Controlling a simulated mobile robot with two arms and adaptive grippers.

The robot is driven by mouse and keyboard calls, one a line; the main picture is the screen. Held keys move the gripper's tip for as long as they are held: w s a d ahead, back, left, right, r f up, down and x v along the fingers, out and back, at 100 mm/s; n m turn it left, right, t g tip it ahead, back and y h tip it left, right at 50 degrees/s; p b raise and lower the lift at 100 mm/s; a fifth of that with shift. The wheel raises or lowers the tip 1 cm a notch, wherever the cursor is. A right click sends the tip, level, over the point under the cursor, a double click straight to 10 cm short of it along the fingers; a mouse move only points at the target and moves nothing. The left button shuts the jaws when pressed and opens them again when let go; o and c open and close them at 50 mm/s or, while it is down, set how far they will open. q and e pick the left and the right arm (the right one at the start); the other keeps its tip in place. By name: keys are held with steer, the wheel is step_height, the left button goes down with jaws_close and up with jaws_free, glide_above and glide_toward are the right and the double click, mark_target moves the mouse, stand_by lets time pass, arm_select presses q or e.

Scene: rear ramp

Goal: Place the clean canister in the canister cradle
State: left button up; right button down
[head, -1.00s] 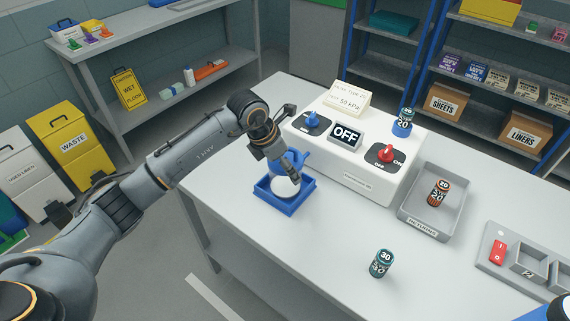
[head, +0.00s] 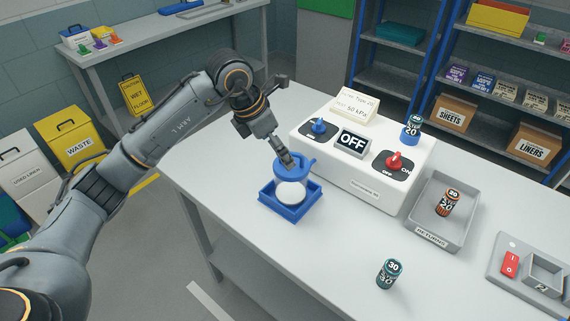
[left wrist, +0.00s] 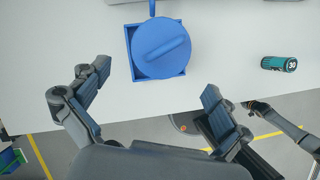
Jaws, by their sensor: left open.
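The canister has a white body (head: 291,193) and a round blue lid (head: 290,172) with a spout. It stands upright inside the square blue cradle (head: 282,211) on the table, and appears seated there. In the left wrist view the lid (left wrist: 160,48), with a raised bar across it, covers most of the cradle (left wrist: 130,66). My left gripper (head: 286,161) is at the lid in the head view; in the wrist view its fingers (left wrist: 146,93) are spread, empty and apart from the lid.
A white control box (head: 372,170) with knobs and an OFF sign stands behind the cradle. A grey returns tray (head: 430,232) holds an orange-and-black cylinder (head: 447,203).

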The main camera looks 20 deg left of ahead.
arm_select(q)
steer(key=shift+v, duration=1.25)
